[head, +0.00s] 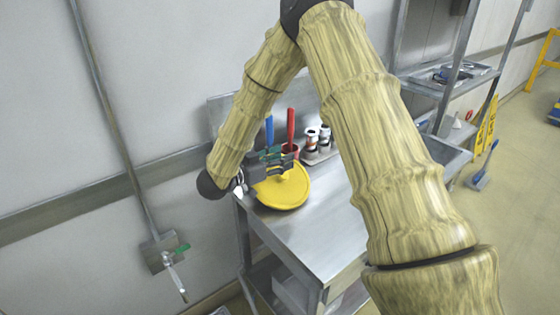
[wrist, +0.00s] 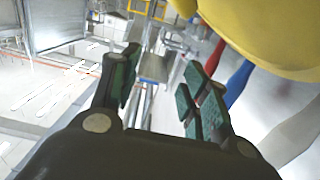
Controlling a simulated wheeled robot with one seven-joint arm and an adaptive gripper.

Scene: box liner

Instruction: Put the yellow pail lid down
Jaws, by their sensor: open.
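The yellow pail lid (head: 284,193) is at the left end of the steel table in the head view and seems to rest on its top. My gripper (head: 273,160) is at the lid's back-left part, and its dark fingers overlap the lid in that view. In the wrist view my gripper (wrist: 160,82) has its fingers spread apart with nothing held between them. The yellow lid (wrist: 275,30) fills the upper right there, outside the right-hand finger. I cannot tell whether a finger touches it.
The steel table (head: 310,232) has bare room in front of and right of the lid. A blue handle (head: 269,129), a red handle (head: 290,127) and small canisters (head: 312,138) stand behind the lid. A wall valve (head: 165,252) is at the left; a metal shelf (head: 450,82) is at the back right.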

